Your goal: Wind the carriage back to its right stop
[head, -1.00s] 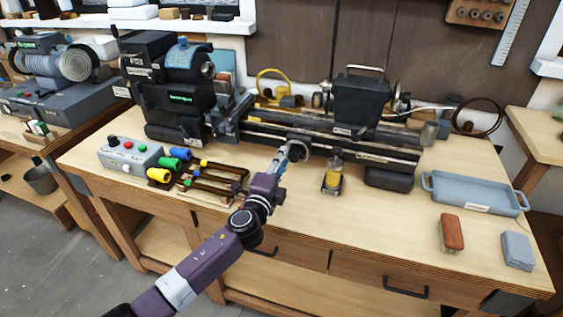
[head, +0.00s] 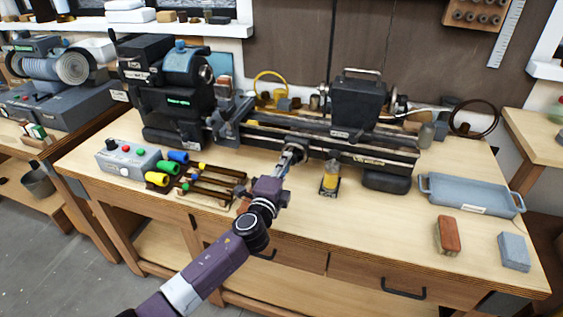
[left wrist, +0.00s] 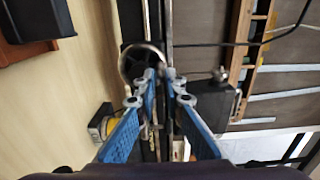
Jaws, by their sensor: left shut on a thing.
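A dark lathe with a long bed (head: 270,138) stands along the back of the bench. A tall black block with a metal handle on top (head: 358,104), apparently the carriage, sits over its right half. My left gripper (head: 291,154) is at the front of the bed, left of this block, at a small round handwheel. The handwheel (left wrist: 136,57) shows more clearly in the left wrist view. There the blue fingers (left wrist: 167,76) are nearly together at the wheel's edge, shut on its small handle, which they mostly hide. My right gripper is not in view.
A small yellow-filled bottle (head: 331,176) stands close right of my left gripper. A rack with coloured-handled tools (head: 212,182) lies left of it. A blue tray (head: 470,208), a red-brown block (head: 449,236) and a grey block (head: 514,251) are at the right.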

